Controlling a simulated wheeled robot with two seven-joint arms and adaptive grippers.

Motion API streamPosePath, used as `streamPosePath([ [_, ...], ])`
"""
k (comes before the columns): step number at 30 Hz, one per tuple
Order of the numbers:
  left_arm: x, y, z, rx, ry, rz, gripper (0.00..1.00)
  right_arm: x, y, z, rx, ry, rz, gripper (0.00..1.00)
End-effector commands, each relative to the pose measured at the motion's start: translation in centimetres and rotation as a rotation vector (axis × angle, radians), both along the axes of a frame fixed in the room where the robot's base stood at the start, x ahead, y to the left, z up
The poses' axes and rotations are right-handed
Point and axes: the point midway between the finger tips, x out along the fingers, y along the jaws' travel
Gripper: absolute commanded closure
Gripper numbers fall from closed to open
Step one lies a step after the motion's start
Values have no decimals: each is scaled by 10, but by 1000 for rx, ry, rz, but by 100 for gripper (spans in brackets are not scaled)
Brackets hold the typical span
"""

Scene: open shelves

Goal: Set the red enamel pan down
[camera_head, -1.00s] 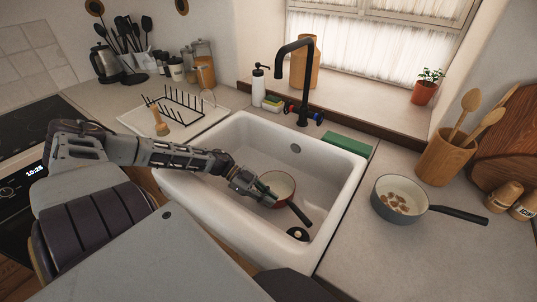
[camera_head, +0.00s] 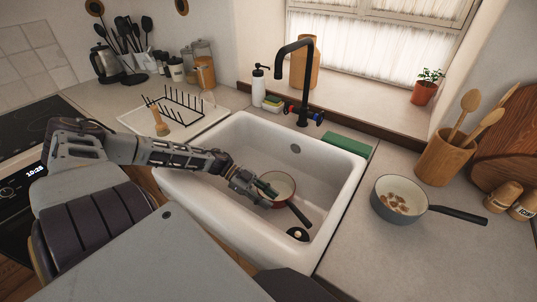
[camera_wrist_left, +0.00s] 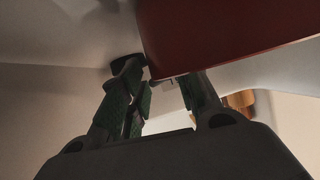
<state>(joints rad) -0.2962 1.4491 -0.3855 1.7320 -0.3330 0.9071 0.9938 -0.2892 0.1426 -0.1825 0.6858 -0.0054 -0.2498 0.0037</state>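The red enamel pan (camera_head: 284,181) has a pale inside and a dark handle. It sits in the white sink (camera_head: 338,190), with its handle pointing toward the lower right. My left gripper (camera_head: 268,195) is at the pan's left side, with its fingers spread at the rim. In the left wrist view the pan's red outer wall (camera_wrist_left: 220,35) fills the top. My left gripper (camera_wrist_left: 160,85) shows green-padded fingers apart there, and the pan hides part of the right finger. Whether a finger touches the pan is unclear. My right gripper is not in view.
A black faucet (camera_head: 302,85) rises behind the sink. A grey pan (camera_head: 386,198) with round pieces inside stands on the right counter. A dish rack (camera_head: 172,105) stands left of the sink. The drain (camera_head: 297,234) is near the sink's front.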

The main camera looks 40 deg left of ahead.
Motion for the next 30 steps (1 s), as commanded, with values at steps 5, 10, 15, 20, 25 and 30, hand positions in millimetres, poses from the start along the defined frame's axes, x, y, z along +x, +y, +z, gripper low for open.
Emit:
streamPosePath([
  [5, -4, 13, 7, 1, 3, 0, 69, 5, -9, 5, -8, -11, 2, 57],
  [10, -9, 30, 16, 2, 3, 0, 69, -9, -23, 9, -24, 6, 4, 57],
  [15, -13, 47, 23, 2, 3, 0, 69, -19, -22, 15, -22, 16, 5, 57],
  [20, -16, 58, 28, 1, 1, 0, 69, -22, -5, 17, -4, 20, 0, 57],
  [25, -17, 61, 29, 0, 0, 0, 69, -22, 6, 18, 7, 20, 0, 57],
  [30, -17, 61, 29, 0, 0, 0, 69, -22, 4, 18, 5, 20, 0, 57],
])
